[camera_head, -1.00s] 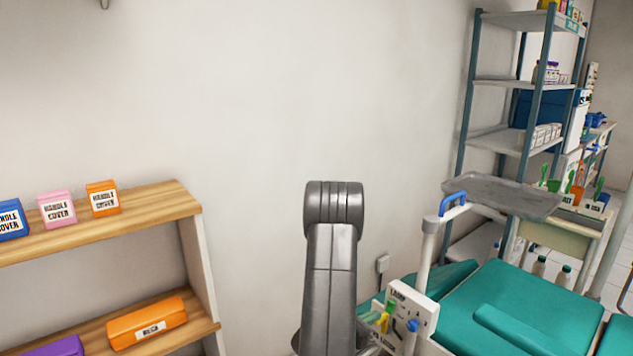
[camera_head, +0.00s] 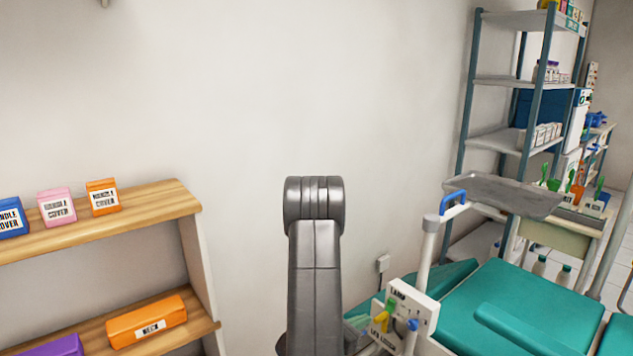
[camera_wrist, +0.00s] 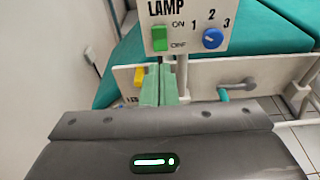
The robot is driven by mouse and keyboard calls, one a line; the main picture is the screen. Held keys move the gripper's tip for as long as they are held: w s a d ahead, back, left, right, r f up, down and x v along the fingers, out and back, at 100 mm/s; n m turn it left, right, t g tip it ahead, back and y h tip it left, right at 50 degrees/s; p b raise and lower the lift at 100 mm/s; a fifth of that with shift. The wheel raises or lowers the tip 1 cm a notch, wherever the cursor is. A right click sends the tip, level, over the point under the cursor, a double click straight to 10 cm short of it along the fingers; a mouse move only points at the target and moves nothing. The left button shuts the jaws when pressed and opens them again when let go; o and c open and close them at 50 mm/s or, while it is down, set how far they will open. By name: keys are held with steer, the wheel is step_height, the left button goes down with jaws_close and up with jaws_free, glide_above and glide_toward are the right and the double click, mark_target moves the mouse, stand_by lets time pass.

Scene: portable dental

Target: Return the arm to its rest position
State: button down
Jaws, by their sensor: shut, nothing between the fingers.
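My grey arm stands upright in the middle of the head view, in front of the bare wall. My gripper (camera_wrist: 160,88) shows in the wrist view with its two green fingers together and nothing between them. The fingers point toward the lamp panel (camera_wrist: 236,35), just below its green switch (camera_wrist: 159,38). I cannot tell how large the gap to the panel is. A blue knob (camera_wrist: 212,38) sits right of the switch. In the head view the lamp panel (camera_head: 423,303) is right of my arm, and the gripper is not clearly visible there.
A wooden shelf (camera_head: 150,208) with labelled boxes stands at the left. A teal dental chair (camera_head: 530,290) is at the lower right, with a grey tray (camera_head: 505,194) above it. A metal rack (camera_head: 495,82) stands behind. Wall space above my arm is clear.

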mark_target(389, 309)
steer(key=x, duration=0.8)
steer(key=shift+w+d+p, duration=0.1)
steer(key=shift+d+p, duration=0.05)
steer(key=shift+p, duration=0.25)
